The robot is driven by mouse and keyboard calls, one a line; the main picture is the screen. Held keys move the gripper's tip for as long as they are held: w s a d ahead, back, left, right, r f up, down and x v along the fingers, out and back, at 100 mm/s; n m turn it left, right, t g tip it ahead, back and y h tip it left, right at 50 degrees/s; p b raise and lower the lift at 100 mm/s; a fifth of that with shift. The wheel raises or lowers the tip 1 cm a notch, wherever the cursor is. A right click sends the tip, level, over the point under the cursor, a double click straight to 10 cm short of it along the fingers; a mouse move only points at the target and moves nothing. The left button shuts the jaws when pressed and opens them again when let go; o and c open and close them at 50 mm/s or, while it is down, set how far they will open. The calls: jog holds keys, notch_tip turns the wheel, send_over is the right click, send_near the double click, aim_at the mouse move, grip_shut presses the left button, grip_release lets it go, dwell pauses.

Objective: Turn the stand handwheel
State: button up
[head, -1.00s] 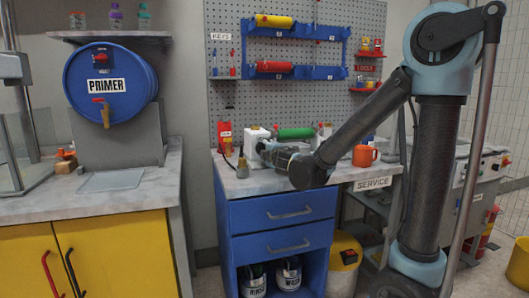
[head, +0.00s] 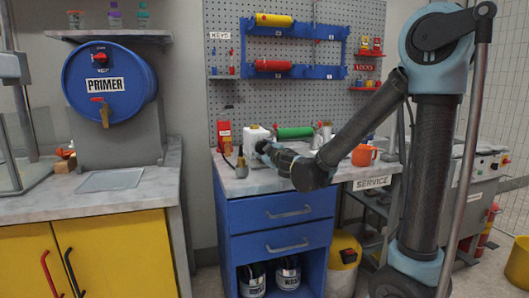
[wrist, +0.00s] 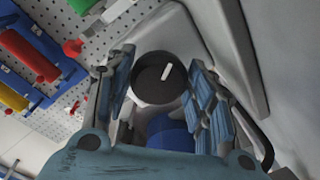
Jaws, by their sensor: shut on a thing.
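The stand handwheel shows in the wrist view as a dark round knob (wrist: 158,78) with a short white mark on its face. My gripper (wrist: 163,62) has its two ribbed blue fingers on either side of the knob, shut on it. In the head view my gripper (head: 262,147) is at the stand's white block (head: 256,135) on the blue cabinet's top. The handwheel is hidden there behind my gripper. A green roller (head: 295,132) extends to the right from the stand.
An orange mug (head: 364,155) stands right of my forearm. A red container (head: 224,136) and a small brass-coloured item (head: 241,163) stand left of the stand. The pegboard (head: 345,100) with rollers on a blue rack rises behind. The counter front at left is mostly clear.

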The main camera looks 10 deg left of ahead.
jog(key=shift+d+m, duration=0.1)
jog(key=shift+m, duration=0.3)
jog(key=o, duration=1.1)
jog(key=shift+c, duration=0.2)
jog(key=shift+s, duration=0.1)
jog(key=shift+v, duration=5.85)
jog(key=shift+d+f, duration=0.1)
